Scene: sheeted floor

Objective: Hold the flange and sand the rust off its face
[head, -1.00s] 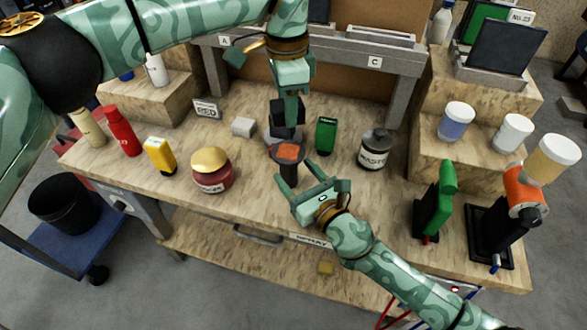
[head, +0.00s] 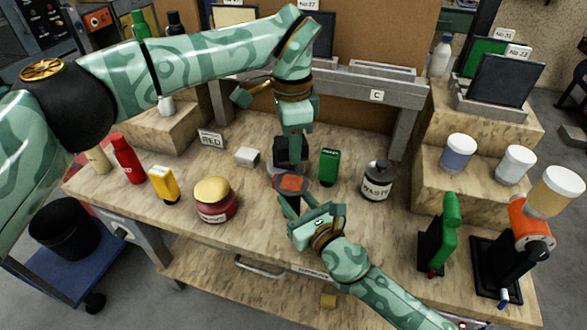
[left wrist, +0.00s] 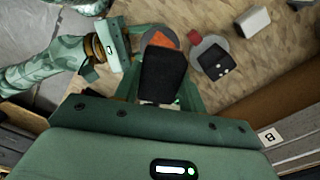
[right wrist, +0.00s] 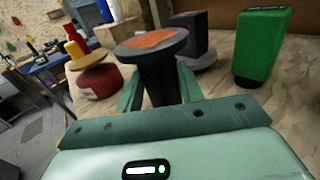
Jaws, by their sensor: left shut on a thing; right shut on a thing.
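The flange (head: 291,186) is a dark grey disc on a thick stem, with an orange rust patch on its upward face. My right gripper (right wrist: 158,92) is shut on the flange's stem, seen upright in the right wrist view (right wrist: 160,77). In the head view my right gripper (head: 295,207) is just in front of the flange. My left gripper (head: 291,138) is shut on a black block (left wrist: 163,75). The block is near the flange, behind it in the head view; I cannot tell if they touch. The block's underside is hidden.
A grey disc (left wrist: 203,46) bearing a dark piece lies beside the flange. A green box (head: 329,167), a waste jar (head: 377,182) and a gold-lidded red jar (head: 215,200) stand nearby. The front right holds green and orange devices.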

